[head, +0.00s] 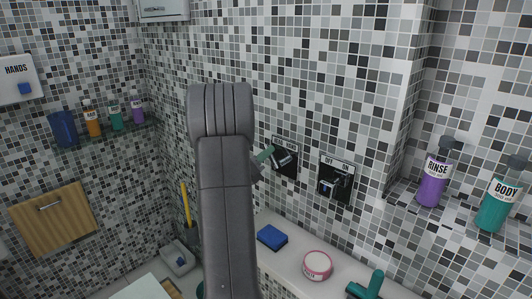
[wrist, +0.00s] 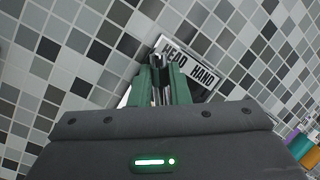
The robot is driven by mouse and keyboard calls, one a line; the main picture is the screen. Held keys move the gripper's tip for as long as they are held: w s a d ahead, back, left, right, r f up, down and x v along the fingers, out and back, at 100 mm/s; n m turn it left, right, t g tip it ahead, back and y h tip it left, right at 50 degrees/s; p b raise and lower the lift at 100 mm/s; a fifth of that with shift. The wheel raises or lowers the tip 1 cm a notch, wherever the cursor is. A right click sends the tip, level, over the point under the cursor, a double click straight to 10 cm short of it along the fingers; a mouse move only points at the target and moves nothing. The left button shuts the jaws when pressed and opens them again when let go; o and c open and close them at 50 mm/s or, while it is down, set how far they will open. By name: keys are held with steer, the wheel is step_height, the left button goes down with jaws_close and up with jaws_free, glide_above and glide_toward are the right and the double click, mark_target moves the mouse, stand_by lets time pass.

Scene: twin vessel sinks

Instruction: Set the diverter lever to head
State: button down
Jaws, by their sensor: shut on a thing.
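The diverter lever (head: 282,157) is a metal handle on a dark wall plate in the head view. Its label (wrist: 190,65) reads HEAD on the left and HAND on the right in the wrist view. My gripper (head: 264,154) has green fingers, and they are at the lever. In the wrist view my gripper (wrist: 159,82) is shut on the metal lever (wrist: 160,62), whose end shows between the fingertips, below and left of the word HEAD. The fingers hide much of the lever and plate, so its exact setting is hard to tell.
A second plate with an OFF/ON lever (head: 336,182) is just right. Below are a blue sponge (head: 272,237), a pink-rimmed jar (head: 317,265) and a green handled thing (head: 368,286) on a white ledge. RINSE (head: 432,182) and BODY (head: 496,205) bottles stand on the right shelf.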

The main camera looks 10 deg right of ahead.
steer(key=shift+f, duration=0.15)
stand_by(0.3)
steer(key=c, duration=1.4)
jaws_free()
steer(key=shift+o, duration=0.2)
steer(key=b+v, duration=0.3)
steer(key=v, duration=1.1)
steer(key=shift+w+d, duration=0.1)
steer(key=shift+d, duration=0.05)
steer(key=p+x, duration=0.3)
steer(key=x, duration=1)
steer(key=shift+w+d+r, duration=0.25)
steer(key=shift+a, duration=0.1)
